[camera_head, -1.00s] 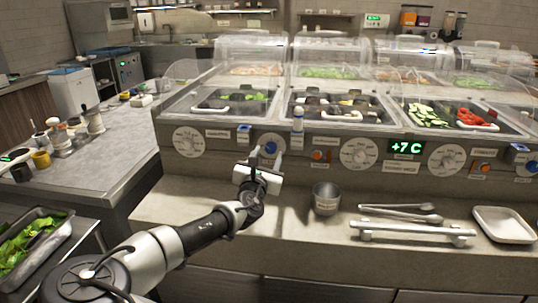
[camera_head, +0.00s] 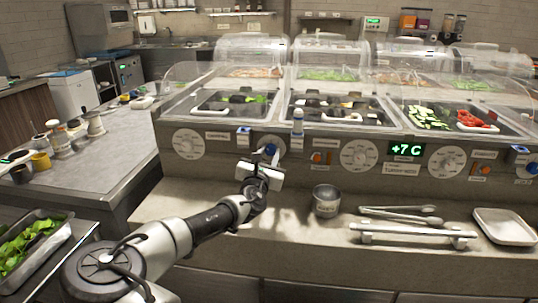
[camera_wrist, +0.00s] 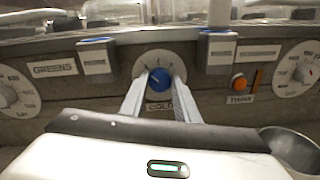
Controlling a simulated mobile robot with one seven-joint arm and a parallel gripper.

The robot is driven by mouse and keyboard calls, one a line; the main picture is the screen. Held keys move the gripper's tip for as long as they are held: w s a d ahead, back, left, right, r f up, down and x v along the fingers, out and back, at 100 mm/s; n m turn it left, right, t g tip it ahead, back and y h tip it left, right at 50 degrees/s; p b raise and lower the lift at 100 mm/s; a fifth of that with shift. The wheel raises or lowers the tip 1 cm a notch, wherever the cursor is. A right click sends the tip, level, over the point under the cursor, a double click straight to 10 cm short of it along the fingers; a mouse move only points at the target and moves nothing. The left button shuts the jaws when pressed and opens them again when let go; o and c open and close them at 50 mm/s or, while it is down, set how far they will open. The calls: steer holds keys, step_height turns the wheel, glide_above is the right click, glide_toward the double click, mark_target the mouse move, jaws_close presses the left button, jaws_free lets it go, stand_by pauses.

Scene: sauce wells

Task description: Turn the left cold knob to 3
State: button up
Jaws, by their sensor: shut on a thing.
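The left cold knob is a small blue knob (camera_wrist: 159,80) on a round white dial, above a label reading "COLD" that is partly covered. Its dial marks are too small to read surely. My gripper (camera_wrist: 160,77) points at it from the front, with a finger on each side, shut on the knob. In the head view the blue knob (camera_head: 270,149) shows on the counter's front panel, just beyond my gripper (camera_head: 265,159). The knob's pointer direction cannot be told clearly.
Large white dials (camera_head: 188,143) (camera_head: 360,156) flank the knob on the panel. An orange button (camera_wrist: 239,82) sits to its right. A metal cup (camera_head: 326,201), tongs (camera_head: 400,213) and a white tray (camera_head: 504,226) are on the ledge to the right. The ledge's left part is clear.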

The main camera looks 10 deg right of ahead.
steer(key=shift+m, duration=0.3)
steer(key=m, duration=0.3)
steer(key=shift+d+m+b, duration=0.1)
steer(key=shift+m+b, duration=0.2)
steer(key=shift+b, duration=0.05)
steer(key=m, duration=0.4)
steer(key=shift+b, duration=0.3)
steer(key=m, duration=0.4)
steer(key=shift+d+f+m+y+b, duration=0.1)
steer(key=shift+m+y+b, duration=0.2)
steer(key=shift+m+y, duration=0.1)
steer(key=m, duration=0.3)
steer(key=shift+m+b, duration=0.35)
steer(key=shift+m, duration=0.05)
steer(key=o, duration=1)
steer(key=shift+o, duration=0.2)
